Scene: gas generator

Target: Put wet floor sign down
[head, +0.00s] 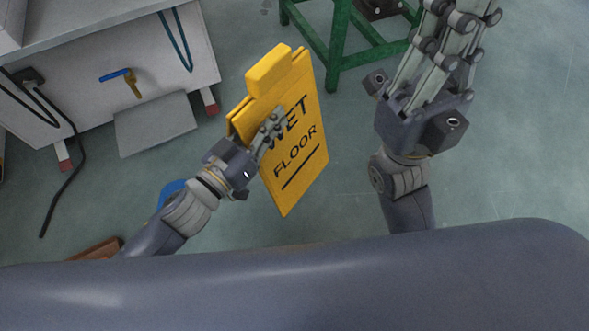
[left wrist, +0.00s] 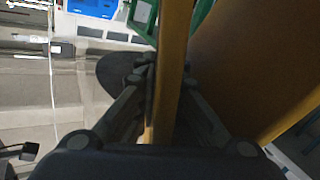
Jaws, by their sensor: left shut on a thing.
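The yellow wet floor sign (head: 304,165) is in the middle of the head view, folded nearly flat and held tilted, with black lettering and a yellow cap on top. My left gripper (head: 271,131) is shut on its left edge panel, and its fingers cover part of the lettering. In the left wrist view the fingers (left wrist: 160,85) close on the edge of one yellow panel (left wrist: 174,50), with another broad panel to the right. My right gripper (head: 458,22) is empty at the upper right, its fingers apart and pointing up, the tips near the picture's edge.
A grey cabinet (head: 80,90) with a yellow-and-blue valve handle (head: 125,78) and a black cable (head: 72,165) stands at the left. A green metal frame (head: 340,45) stands behind the sign. Grey-green floor (head: 520,160) is open at the right.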

